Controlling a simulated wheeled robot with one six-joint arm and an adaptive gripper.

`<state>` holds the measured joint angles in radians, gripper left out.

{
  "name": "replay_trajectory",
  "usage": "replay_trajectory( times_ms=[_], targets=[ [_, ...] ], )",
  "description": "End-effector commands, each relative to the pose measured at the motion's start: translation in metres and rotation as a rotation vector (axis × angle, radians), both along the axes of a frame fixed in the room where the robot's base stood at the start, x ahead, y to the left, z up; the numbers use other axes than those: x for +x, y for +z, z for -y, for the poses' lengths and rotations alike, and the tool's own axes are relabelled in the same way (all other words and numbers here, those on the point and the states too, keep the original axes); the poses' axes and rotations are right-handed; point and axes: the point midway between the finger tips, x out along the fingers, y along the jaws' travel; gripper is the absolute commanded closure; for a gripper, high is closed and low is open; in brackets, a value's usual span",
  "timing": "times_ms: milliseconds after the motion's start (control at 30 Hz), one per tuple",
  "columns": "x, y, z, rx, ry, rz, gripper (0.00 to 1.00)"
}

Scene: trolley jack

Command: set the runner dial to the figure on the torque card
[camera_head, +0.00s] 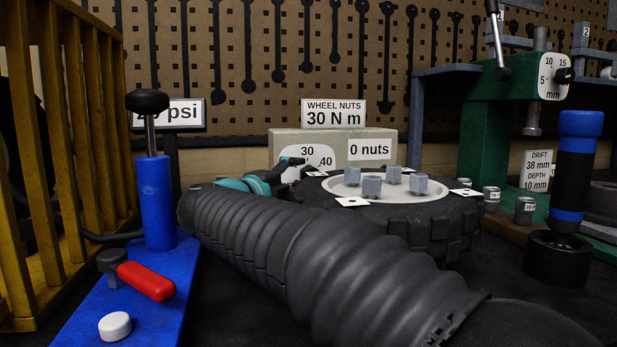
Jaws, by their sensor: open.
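The torque card (333,113) reads "WHEEL NUTS 30 N m" and stands on top of a grey-beige runner box (280,140). The white dial face (312,153) on the box's front shows the figures 30 and 40. My gripper (296,168), teal and black, is in front of the dial and hides its lower part, including any pointer. My gripper is open; I cannot tell whether it touches the dial. A sign on the box reads "0 nuts" (369,149).
A tyre (440,225) with several grey nuts on its wheel lies right of my arm. A blue jack (160,205) with a red handle (146,281) stands left, by a yellow cage (60,150). A green press (490,130) and a blue-black torch-like tool (575,165) stand right.

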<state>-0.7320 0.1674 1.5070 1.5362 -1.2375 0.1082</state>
Motion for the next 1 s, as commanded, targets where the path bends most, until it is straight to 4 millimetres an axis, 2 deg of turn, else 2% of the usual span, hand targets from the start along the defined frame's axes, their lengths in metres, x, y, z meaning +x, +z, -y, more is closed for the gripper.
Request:
replay_trajectory(
  times_ms=[100,300,667,900,933,967,1000],
  targets=[
    [0.016,0.000,0.008,-0.001,0.001,0.000,0.31],
    [0.033,0.001,0.018,0.000,0.000,0.001,0.31],
    [0.038,0.000,0.022,0.000,-0.001,0.001,0.31],
    [0.038,0.000,0.023,0.000,-0.002,0.001,0.91],
    [0.038,0.000,0.023,0.000,-0.002,0.001,0.91],
    [0.038,0.001,0.031,0.000,-0.003,0.001,0.91],
    [0.038,0.001,0.028,0.000,-0.003,0.001,0.91]
  ],
)
